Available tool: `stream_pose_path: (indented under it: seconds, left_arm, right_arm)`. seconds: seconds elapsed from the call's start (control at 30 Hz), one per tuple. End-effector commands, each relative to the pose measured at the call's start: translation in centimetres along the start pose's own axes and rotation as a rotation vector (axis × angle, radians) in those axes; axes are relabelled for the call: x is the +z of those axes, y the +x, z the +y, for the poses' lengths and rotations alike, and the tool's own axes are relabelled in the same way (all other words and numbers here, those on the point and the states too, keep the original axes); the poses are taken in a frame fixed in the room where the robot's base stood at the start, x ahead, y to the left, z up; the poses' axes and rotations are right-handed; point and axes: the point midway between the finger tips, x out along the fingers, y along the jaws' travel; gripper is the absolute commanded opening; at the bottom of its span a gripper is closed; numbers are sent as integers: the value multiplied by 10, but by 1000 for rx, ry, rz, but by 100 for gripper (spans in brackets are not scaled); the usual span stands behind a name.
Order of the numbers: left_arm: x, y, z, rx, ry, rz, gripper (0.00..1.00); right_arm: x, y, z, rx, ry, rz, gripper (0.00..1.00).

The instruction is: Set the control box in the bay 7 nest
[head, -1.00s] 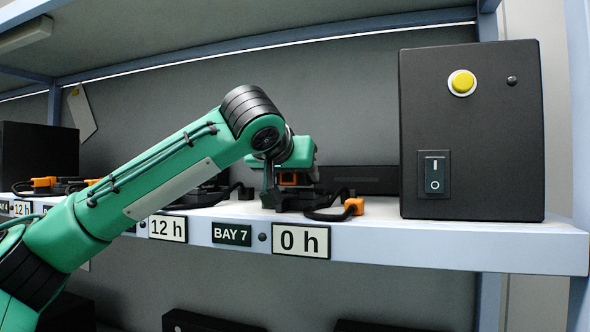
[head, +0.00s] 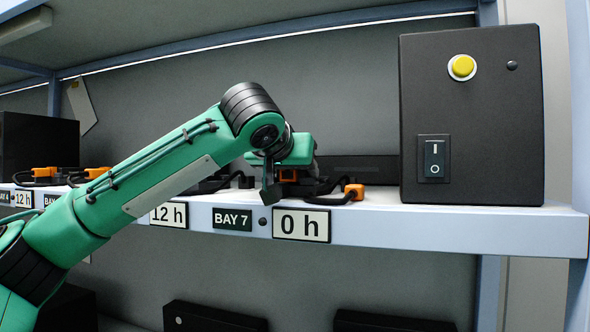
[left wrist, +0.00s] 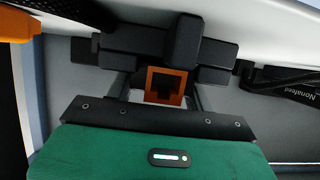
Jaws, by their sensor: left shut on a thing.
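A large black box (head: 472,120) with a yellow button and a rocker switch stands upright on the shelf, right of bay 7; I take it for the control box. Bay 7, by its label (head: 232,219), holds a low dark nest with a cable and an orange plug (head: 353,192). My left gripper (head: 270,190) is at the nest, near the shelf's front edge. In the left wrist view it is shut, with an orange-framed part (left wrist: 165,87) between its fingers and dark blocks (left wrist: 183,40) beyond. What exactly it holds is unclear. My right gripper is out of view.
The shelf (head: 450,225) carries a "0 h" sign (head: 301,225) on its edge. A flat black box (head: 355,168) lies behind the nest. Another black box (head: 38,140) stands at the far left. Dark boxes (head: 215,317) lie on the level below. Clear shelf shows beside the large box.

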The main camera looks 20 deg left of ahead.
Motion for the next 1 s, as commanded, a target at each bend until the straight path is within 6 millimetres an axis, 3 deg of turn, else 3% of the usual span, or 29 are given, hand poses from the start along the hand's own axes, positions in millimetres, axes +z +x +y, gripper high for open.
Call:
stream_pose_path:
  seconds: [0.2,0.23,0.33,0.73,0.87,1.0]
  left_arm:
    - [5,2,0,0,0,1,26]
    - [4,1,0,0,0,1,58]
    - [4,1,0,0,0,0,78]
    - [5,-6,0,1,0,1,78]
    - [7,-26,1,3,0,2,78]
    - [7,-58,1,2,1,4,78]
  right_arm:
    - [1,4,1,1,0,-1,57]
    - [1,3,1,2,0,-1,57]
    - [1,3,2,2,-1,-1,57]
    - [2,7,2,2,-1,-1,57]
    - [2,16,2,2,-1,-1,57]
    - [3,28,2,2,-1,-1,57]
